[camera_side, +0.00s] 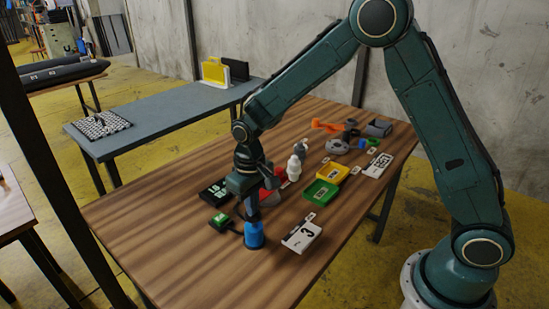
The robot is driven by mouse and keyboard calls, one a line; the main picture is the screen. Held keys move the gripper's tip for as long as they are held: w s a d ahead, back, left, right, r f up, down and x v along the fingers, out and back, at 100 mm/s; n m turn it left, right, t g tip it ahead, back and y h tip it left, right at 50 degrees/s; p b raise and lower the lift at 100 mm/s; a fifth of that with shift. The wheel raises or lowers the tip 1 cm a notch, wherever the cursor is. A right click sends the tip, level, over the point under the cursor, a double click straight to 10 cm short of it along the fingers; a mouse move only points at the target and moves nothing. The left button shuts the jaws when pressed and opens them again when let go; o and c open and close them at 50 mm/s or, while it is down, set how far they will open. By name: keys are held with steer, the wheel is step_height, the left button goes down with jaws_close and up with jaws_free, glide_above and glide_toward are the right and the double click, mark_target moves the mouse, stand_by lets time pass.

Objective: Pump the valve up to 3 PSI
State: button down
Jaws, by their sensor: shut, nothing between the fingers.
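My gripper (252,212) points down over the front of the wooden table, its fingers shut with nothing seen between them. Directly below it stands a small blue cylinder (254,237). The fingertips are at its top, and I cannot tell whether they touch it. A small device with a green display (221,221) lies just left of the blue cylinder, with a dark cable or hose beside it. A black box with a lit display (213,193) lies behind that. A white card with a "3" (302,236) lies to the right. I cannot identify the valve or read any pressure.
A green tray (320,193), a yellow tray (333,172), a white bottle (294,167) and a white sign (376,166) stand behind and right. An orange tool (328,126) lies farther back. The wooden table's (150,225) left side is clear.

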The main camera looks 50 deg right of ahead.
steer(key=shift+f, duration=0.9)
steer(key=shift+r, duration=2.05)
steer(key=shift+f, duration=0.3)
steer(key=shift+f, duration=0.35)
